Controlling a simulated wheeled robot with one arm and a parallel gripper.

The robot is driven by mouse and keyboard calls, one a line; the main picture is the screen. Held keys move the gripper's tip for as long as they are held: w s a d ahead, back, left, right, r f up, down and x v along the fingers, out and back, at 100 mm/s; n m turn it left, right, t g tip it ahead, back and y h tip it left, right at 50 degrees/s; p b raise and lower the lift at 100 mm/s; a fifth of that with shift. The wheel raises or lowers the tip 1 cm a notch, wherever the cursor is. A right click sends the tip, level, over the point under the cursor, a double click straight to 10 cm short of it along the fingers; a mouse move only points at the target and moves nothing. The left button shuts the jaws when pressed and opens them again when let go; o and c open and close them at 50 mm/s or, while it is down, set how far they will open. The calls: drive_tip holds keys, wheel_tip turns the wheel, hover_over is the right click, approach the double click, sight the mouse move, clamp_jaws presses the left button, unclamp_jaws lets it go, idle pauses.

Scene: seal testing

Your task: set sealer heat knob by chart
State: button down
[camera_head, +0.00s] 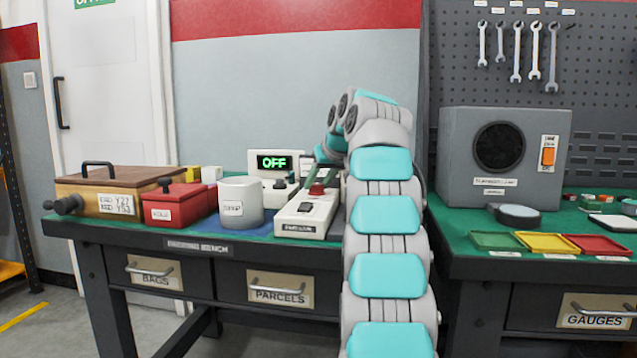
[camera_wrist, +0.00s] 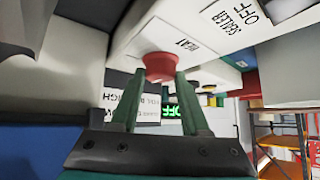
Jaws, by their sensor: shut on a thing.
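The white sealer box (camera_head: 300,224) stands on the bench, left of my arm. Its red heat knob (camera_head: 317,189) is on top at the back; in the wrist view the red knob (camera_wrist: 161,66) sits beside the HEAT label. My gripper (camera_wrist: 162,80) is shut on the knob, one green finger on each side. A display (camera_head: 274,162) behind reads OFF in green. A printed white card (camera_wrist: 118,103) shows partly behind a finger in the wrist view, upside down, its text mostly unreadable. The knob's pointer setting cannot be made out.
A white pot (camera_head: 241,203), a red lidded box (camera_head: 177,206) and a wooden box (camera_head: 95,194) stand to the left of the sealer. A grey speaker-like unit (camera_head: 503,160) and coloured trays (camera_head: 545,243) are on the right bench. My arm hides part of the bench.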

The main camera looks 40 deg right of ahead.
drive_tip(key=shift+a+m+h+p, duration=0.1)
drive_tip(key=shift+m+h+p, duration=0.2)
drive_tip(key=shift+m, duration=0.1)
drive_tip(key=shift+a+r+m+g+h+p, duration=0.1)
drive_tip(key=shift+m+g+h+p, duration=0.3)
drive_tip(key=shift+m+h+p, duration=0.4)
drive_tip(key=m+g+h+p, duration=0.1)
drive_tip(key=m+h+p, duration=0.1)
drive_tip(key=m, duration=0.1)
drive_tip(key=shift+w+a+p, duration=0.1)
drive_tip(key=shift+w+p, duration=0.05)
drive_tip(key=shift+p, duration=0.25)
drive_tip(key=m+g+h+p, duration=0.1)
drive_tip(key=m, duration=0.1)
drive_tip(key=m+g, duration=0.2)
drive_tip(key=shift+w+m+h+p, duration=0.15)
drive_tip(key=shift+m+h+p, duration=0.15)
drive_tip(key=shift+h+p, duration=0.1)
drive_tip(key=shift+m+g+h+p, duration=0.35)
drive_tip(key=shift+m+g, duration=0.35)
drive_tip(key=shift+m, duration=0.2)
drive_tip(key=shift+a, duration=0.1)
drive_tip(key=shift+c, duration=1.9)
unclamp_jaws()
